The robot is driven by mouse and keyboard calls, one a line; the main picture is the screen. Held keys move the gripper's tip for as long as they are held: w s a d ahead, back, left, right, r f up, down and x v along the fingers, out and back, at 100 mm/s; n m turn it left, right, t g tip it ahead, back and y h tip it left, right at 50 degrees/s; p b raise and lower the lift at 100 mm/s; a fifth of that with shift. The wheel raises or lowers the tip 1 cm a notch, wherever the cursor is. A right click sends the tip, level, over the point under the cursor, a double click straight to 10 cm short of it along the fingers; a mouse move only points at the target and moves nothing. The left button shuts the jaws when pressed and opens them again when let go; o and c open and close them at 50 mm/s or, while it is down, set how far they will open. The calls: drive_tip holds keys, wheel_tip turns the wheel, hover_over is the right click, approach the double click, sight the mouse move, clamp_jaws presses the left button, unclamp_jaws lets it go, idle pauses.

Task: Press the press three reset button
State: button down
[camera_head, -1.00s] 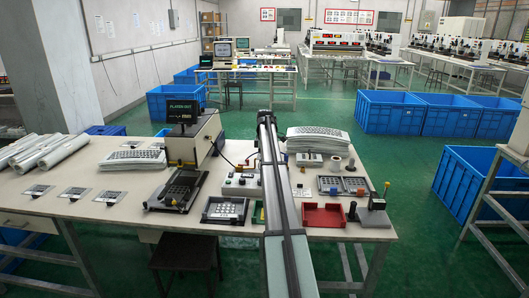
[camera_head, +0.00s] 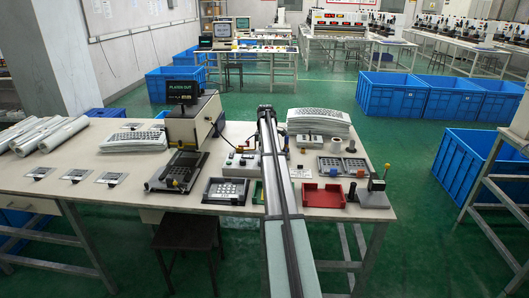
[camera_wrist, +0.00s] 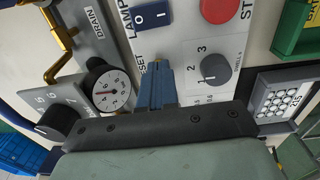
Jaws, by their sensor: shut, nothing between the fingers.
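In the wrist view my gripper (camera_wrist: 157,62) is shut and empty, its blue fingers close together over a pale control panel (camera_wrist: 180,55). A label whose visible part reads "SET" is just left of the fingers. No reset button is clearly visible; the fingertips cover that spot, and contact cannot be told. The panel carries a numbered selector knob (camera_wrist: 215,70) right of the fingers; "2" and "3" are readable, but its setting is unclear. In the head view a control box (camera_head: 240,164) stands left of my arm, and my gripper is hidden.
Around the fingers are a blue rocker switch (camera_wrist: 153,15), a red button (camera_wrist: 220,8), a pressure gauge (camera_wrist: 110,90), a brass drain valve (camera_wrist: 60,45) and another black knob (camera_wrist: 60,120). On the table are a machine with a screen (camera_head: 182,88) and a red tray (camera_head: 323,196).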

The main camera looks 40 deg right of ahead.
drive_tip(key=shift+s+f, duration=0.1)
drive_tip(key=shift+f, duration=0.75)
drive_tip(key=shift+a, duration=0.1)
wheel_tip(320, 180, up, 15)
drive_tip(key=shift+s, duration=0.2)
idle(0.7)
